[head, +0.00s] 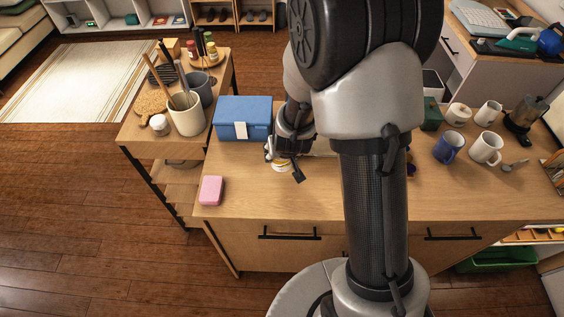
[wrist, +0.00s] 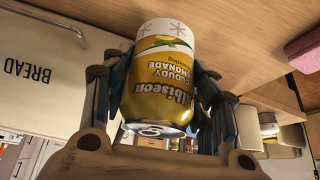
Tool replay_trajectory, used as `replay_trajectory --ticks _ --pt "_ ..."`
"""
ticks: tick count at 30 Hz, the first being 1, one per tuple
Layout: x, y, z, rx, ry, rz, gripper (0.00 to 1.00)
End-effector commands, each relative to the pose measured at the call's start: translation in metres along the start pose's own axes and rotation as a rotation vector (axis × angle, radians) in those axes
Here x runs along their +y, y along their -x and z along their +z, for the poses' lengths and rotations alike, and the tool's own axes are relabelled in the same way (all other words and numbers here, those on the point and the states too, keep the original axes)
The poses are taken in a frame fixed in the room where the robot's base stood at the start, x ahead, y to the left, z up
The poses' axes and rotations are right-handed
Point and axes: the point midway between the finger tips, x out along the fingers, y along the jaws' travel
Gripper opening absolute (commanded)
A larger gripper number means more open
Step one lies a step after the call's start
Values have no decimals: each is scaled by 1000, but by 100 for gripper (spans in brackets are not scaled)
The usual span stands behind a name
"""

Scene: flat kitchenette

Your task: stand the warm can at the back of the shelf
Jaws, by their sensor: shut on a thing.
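The can (wrist: 165,85) is yellow and white with "Cloudy Lemonade" print and a silver lid. It appears upside down in the wrist view, with the counter above it in the picture. My gripper (wrist: 160,95) is shut on its sides, one finger on each. In the head view, my gripper (head: 284,150) is low over the counter beside the blue box, and a small white and yellow part of the can (head: 281,167) shows under it. I cannot tell whether the can touches the counter. I cannot tell which shelf is meant.
The blue box (head: 243,118) stands just left of my gripper, and a pink block (head: 211,190) lies near the counter's left corner. Mugs (head: 486,148) stand at the right. A panel marked BREAD (wrist: 40,70) is close in the wrist view. The front left counter (head: 265,200) is clear.

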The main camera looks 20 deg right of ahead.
Motion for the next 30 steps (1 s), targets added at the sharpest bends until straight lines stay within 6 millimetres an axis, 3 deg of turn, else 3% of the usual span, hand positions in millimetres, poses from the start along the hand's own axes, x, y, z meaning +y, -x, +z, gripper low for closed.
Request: replay_trajectory --ticks 6,18,19,27,30 --pt "0 -31 18 -3 1 0 19" --pt "0 -34 20 0 1 0 19" --pt "0 -34 20 -2 1 0 55" --pt "0 -33 20 -2 1 0 73" --pt "0 -33 20 -2 1 0 74"
